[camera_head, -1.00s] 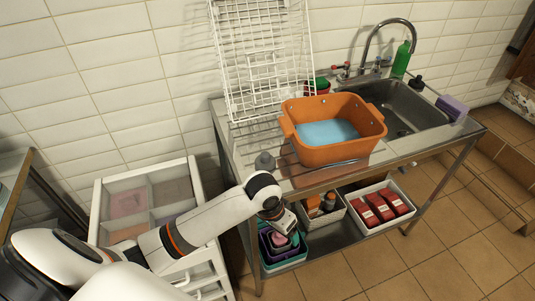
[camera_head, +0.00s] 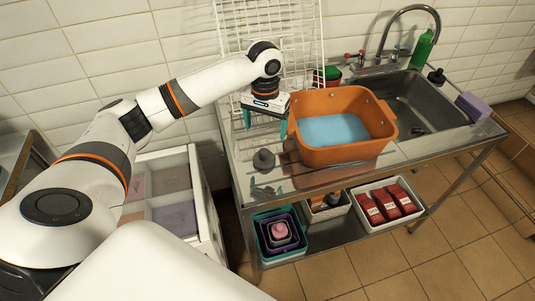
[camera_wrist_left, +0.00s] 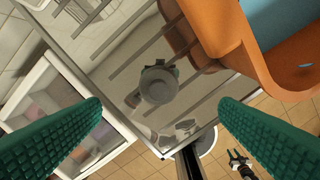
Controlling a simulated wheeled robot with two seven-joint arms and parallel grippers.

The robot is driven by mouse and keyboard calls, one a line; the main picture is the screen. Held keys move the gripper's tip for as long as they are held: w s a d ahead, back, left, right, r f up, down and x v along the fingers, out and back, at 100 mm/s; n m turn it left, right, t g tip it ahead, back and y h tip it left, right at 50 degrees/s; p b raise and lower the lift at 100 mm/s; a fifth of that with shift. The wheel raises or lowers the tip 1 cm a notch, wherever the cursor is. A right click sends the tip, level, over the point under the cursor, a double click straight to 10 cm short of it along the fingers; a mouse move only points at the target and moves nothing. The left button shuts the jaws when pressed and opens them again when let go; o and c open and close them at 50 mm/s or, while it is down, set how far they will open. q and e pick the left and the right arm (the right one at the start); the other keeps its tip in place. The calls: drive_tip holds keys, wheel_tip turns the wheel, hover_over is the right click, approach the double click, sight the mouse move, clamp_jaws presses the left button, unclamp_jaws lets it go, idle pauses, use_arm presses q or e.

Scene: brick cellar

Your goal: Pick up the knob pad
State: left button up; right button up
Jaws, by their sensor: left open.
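The knob pad (camera_head: 264,160) is a dark grey round piece with a knob on top. It stands on the steel counter, left of the orange basin. In the left wrist view the knob pad (camera_wrist_left: 158,84) shows from above, near the middle and between the fingers. My left gripper (camera_head: 265,124) is open and empty. It points down above the knob pad with clear space between them. In the left wrist view its green ribbed fingers stand wide apart.
The orange basin (camera_head: 347,158) with blue inside stands close to the right of the knob pad. A white wire rack (camera_head: 272,25) leans on the wall behind. A sink (camera_head: 428,112) lies to the right. A white drawer unit (camera_head: 203,205) stands left of the counter.

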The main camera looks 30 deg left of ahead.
use_arm(q)
hover_over(264, 151)
wheel_tip(264, 151, down, 5)
drive_tip(key=shift+r+p, duration=0.1)
drive_tip(key=shift+p, duration=0.35)
wheel_tip(264, 151, down, 5)
drive_tip(key=shift+p, duration=0.75)
drive_tip(key=shift+f, duration=0.4)
drive_tip(key=c, duration=1)
use_arm(e)
drive_tip(key=r, duration=0.2)
drive_tip(key=shift+s+a+r, duration=0.1)
drive_tip(key=shift+s+r, duration=0.2)
